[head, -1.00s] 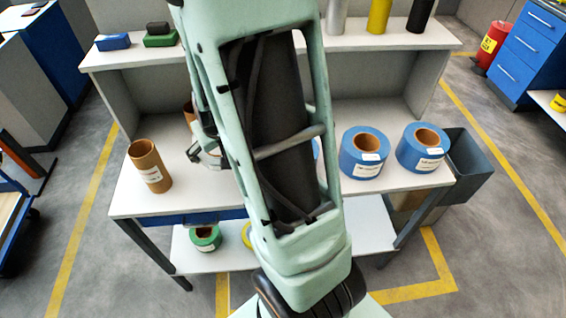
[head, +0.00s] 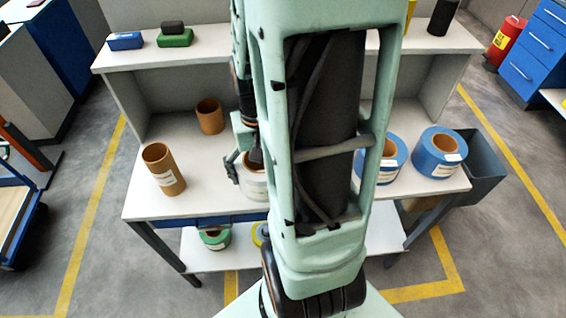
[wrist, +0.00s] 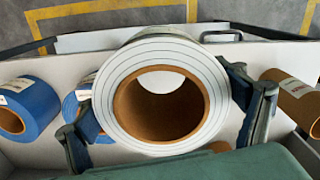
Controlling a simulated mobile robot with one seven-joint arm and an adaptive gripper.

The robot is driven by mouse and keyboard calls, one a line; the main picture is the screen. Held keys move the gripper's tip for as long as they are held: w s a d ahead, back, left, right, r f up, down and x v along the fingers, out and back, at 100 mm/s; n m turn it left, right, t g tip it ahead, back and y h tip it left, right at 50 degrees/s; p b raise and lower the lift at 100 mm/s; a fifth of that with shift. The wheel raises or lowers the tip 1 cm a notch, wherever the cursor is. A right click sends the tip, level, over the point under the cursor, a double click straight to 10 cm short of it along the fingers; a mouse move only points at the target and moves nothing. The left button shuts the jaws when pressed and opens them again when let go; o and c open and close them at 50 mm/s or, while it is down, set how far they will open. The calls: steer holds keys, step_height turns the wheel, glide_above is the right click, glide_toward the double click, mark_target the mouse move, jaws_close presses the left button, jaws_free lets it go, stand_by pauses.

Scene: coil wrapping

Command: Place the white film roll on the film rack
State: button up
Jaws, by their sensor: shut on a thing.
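The white film roll (wrist: 112,100) has a brown core and fills the middle of the wrist view. My gripper (wrist: 168,118) is shut on it, with one finger on each side. In the head view the roll (head: 252,188) shows at the middle of the bench, partly hidden by my arm. My gripper (head: 246,165) is beside it there, also partly covered. I cannot tell whether the roll touches the bench top. I cannot tell for sure which structure is the film rack; the white bench has an upper shelf (head: 215,52) and a lower shelf (head: 222,262).
Two blue rolls (head: 395,158) (head: 440,155) stand on the bench at the right. Two brown cores (head: 163,170) (head: 209,116) stand at the left. A green roll (head: 214,239) lies on the lower shelf. A grey bin (head: 482,168) is at the bench's right end.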

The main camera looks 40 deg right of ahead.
steer(key=w+f+b, duration=0.1)
steer(key=w+f, duration=0.2)
steer(key=w, duration=0.1)
steer(key=w+f+b, duration=0.1)
steer(key=w+f, duration=0.2)
steer(key=w, duration=0.1)
steer(key=w+f+b, duration=0.2)
steer(key=w+f, duration=0.1)
steer(key=w, duration=0.2)
steer(key=shift+d+f, duration=0.1)
steer(key=shift+d, duration=0.1)
steer(key=shift+w+f, duration=0.2)
steer(key=shift+f, duration=0.1)
step_height(320, 180, down, 3)
steer(key=b, duration=0.2)
steer(key=shift+w+f+b, duration=0.1)
steer(key=shift+w+b, duration=0.05)
steer(key=shift+b, duration=0.15)
steer(key=o, duration=1.1)
steer(key=shift+o, duration=0.2)
